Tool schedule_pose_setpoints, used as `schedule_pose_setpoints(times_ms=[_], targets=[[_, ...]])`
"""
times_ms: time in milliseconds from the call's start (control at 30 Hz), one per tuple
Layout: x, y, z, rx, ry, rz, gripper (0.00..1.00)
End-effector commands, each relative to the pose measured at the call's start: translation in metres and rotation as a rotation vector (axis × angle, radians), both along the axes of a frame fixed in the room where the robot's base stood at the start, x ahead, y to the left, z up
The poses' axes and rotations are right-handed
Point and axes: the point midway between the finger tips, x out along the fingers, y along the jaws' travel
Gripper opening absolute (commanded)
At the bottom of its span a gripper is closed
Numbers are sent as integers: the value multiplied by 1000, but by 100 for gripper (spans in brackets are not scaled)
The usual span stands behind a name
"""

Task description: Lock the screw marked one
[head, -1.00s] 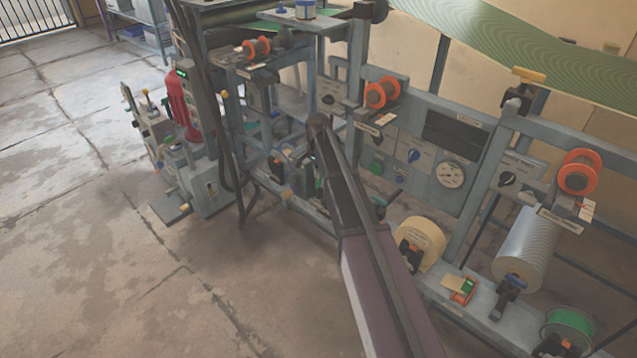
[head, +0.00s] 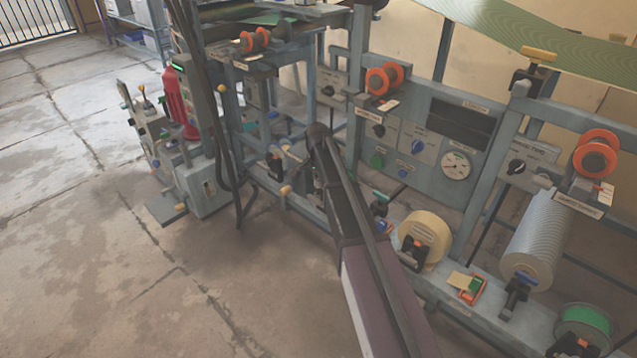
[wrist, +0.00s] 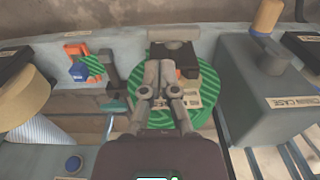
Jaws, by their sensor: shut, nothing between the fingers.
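In the wrist view my gripper (wrist: 160,85) is shut and empty, its fingers together in the middle of the picture. The fingers overlap a green striped disc (wrist: 150,121) and a dark clamp-like block (wrist: 208,80); I cannot tell whether they touch either one. No screw marked one can be made out, and the small labels are too blurred to read. In the head view my arm reaches towards the machine, and my gripper cannot be made out there.
In the wrist view a grey box (wrist: 240,95) stands right, a tan roll (wrist: 25,102) left, and an orange holder with a blue knob (wrist: 78,71) upper left. In the head view the machine frame (head: 465,240) fills the right; open floor (head: 90,270) lies left.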

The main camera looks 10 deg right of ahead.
Motion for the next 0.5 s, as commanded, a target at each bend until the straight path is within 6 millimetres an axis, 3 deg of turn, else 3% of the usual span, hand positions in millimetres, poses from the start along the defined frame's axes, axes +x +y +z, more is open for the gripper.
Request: schedule_pose_setpoints(times_ms=[500], targets=[[0, 0, -43, 0, 0, 0, 0]])
